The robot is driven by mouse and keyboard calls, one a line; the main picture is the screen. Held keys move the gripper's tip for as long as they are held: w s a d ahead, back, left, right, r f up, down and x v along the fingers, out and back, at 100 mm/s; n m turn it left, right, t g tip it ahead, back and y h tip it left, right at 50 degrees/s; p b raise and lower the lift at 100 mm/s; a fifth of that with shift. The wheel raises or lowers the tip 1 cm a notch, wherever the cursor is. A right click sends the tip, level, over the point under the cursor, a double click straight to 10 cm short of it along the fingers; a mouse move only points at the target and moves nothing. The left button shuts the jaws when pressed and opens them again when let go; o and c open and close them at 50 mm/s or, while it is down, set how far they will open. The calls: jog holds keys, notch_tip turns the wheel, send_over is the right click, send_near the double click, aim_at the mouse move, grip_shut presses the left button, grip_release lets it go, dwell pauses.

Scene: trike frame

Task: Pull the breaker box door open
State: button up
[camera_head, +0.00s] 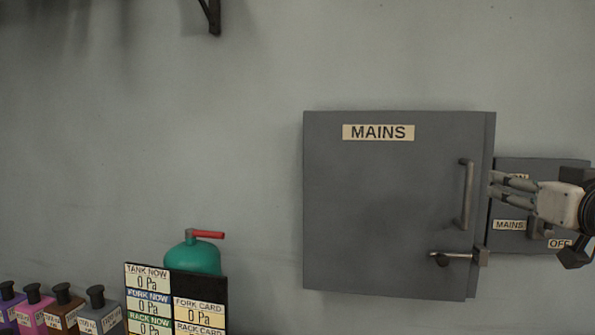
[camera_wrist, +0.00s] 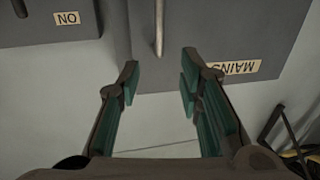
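The grey breaker box door (camera_head: 375,205) has a MAINS label near its top and a vertical bar handle (camera_head: 467,195) by its right edge. Whether it sits fully flush with the box cannot be told. A horizontal latch lever (camera_head: 452,256) lies below the handle, reaching past the door's right edge. My gripper (camera_head: 493,187) is just right of the handle and points left. In the wrist view it is open and empty (camera_wrist: 159,77), its two fingers apart. The handle (camera_wrist: 158,28) shows upside down beyond the fingertips, roughly in line with the gap, with no visible contact.
A smaller grey switch panel (camera_head: 510,243) with ON, MAINS and OFF labels is right of the box, partly behind my gripper. A green tank (camera_head: 193,257) with a red handle, a gauge board (camera_head: 177,285) and several coloured bottles (camera_head: 62,308) stand lower left. The wall left of the box is bare.

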aim_at(472, 174)
jog(key=w, duration=0.4)
jog(key=w+b, duration=0.1)
jog(key=w, duration=0.3)
jog(key=w+d, duration=0.1)
jog(key=w, duration=0.3)
jog(key=shift+w+b, duration=0.3)
jog(key=shift+w, duration=0.1)
grip_shut()
